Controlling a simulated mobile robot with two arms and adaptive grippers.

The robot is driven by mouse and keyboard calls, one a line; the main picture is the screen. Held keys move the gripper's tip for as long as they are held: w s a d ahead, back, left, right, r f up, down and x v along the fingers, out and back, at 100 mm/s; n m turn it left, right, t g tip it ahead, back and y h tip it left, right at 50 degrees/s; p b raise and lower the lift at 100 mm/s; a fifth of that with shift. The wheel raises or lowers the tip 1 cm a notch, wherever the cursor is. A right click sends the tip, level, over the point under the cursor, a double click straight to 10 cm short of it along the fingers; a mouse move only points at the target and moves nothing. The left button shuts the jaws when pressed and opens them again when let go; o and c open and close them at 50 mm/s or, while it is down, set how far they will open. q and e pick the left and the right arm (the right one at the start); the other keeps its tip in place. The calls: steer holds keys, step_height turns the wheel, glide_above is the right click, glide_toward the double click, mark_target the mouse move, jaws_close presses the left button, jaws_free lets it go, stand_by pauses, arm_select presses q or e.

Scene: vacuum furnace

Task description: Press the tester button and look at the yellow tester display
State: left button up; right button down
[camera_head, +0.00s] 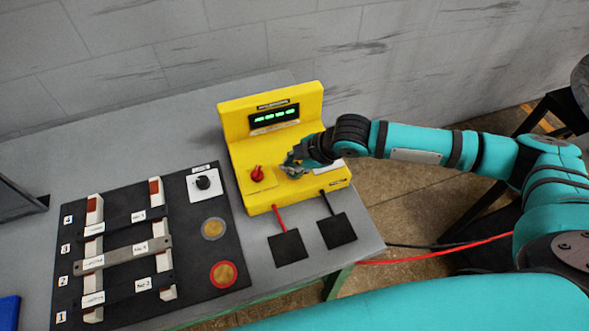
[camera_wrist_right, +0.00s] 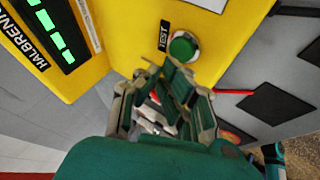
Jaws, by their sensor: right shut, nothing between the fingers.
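The yellow tester (camera_head: 240,155) stands on the grey table. Its dark display (camera_head: 273,117) shows a row of green segments, too small to read. In the right wrist view the display (camera_wrist_right: 55,38) is partly cut off at the upper left. The round green button (camera_wrist_right: 183,47) beside the TEST label shows there, just beyond my fingertips. My right gripper (camera_head: 292,167) is shut and empty over the tester's lower panel, and hides the button in the head view. In the wrist view the gripper (camera_wrist_right: 168,72) points toward the button; I cannot tell whether it touches. My left gripper is not in view.
A red knob (camera_head: 257,173) sits left of my right gripper on the tester. Two black pads (camera_head: 288,247) (camera_head: 337,231) lie in front, on red and black leads. A black board (camera_head: 195,262) with numbered bars and round discs lies at left. A brick wall stands behind.

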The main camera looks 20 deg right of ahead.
steer(key=shift+f, duration=0.1)
stand_by(0.6)
steer(key=shift+f, duration=0.35)
steer(key=shift+f, duration=0.4)
stand_by(0.5)
stand_by(0.3)
steer(key=shift+r+p, duration=0.85)
steer(key=shift+p, duration=0.2)
step_height(320, 180, up, 5)
steer(key=p, duration=0.5)
